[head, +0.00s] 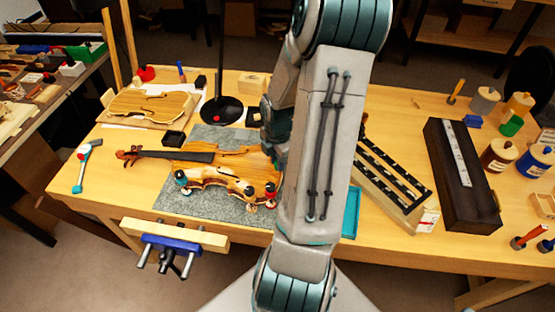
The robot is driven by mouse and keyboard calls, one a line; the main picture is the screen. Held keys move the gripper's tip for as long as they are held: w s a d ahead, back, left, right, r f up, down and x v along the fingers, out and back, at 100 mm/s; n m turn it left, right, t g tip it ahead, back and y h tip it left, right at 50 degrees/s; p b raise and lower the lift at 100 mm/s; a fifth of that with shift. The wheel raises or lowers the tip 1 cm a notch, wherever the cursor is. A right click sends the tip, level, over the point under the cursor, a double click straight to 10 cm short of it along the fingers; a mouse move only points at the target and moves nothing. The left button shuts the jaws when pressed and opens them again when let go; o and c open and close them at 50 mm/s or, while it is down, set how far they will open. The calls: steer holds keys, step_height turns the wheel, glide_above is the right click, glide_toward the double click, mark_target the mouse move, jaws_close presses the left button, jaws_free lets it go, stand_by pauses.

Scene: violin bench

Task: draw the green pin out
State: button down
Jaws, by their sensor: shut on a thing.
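I cannot make out a green pin; the arm hides part of the bench. The violin (228,165) lies on a grey mat (215,133), its neck pointing left. Several small clamps or pins with dark and red knobs (181,178) stand along its near edge. My arm rises across the middle of the view, and its far links come down behind it near the violin's right end. My gripper is hidden behind these links, so its fingers and anything between them do not show.
A blue vise (172,243) sits at the front edge. Right of my arm are a slotted rack (395,180), a teal tray (351,213) and a long dark box (462,178). A black lamp base (222,110) and a violin plate (150,104) stand at the back left.

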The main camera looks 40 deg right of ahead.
steer(key=shift+r, duration=0.15)
steer(key=shift+r+p, duration=1.5)
steer(key=shift+p, duration=0.5)
step_height(320, 180, up, 5)
steer(key=p, duration=0.5)
steer(key=shift+f, duration=0.1)
steer(key=shift+r, duration=1.1)
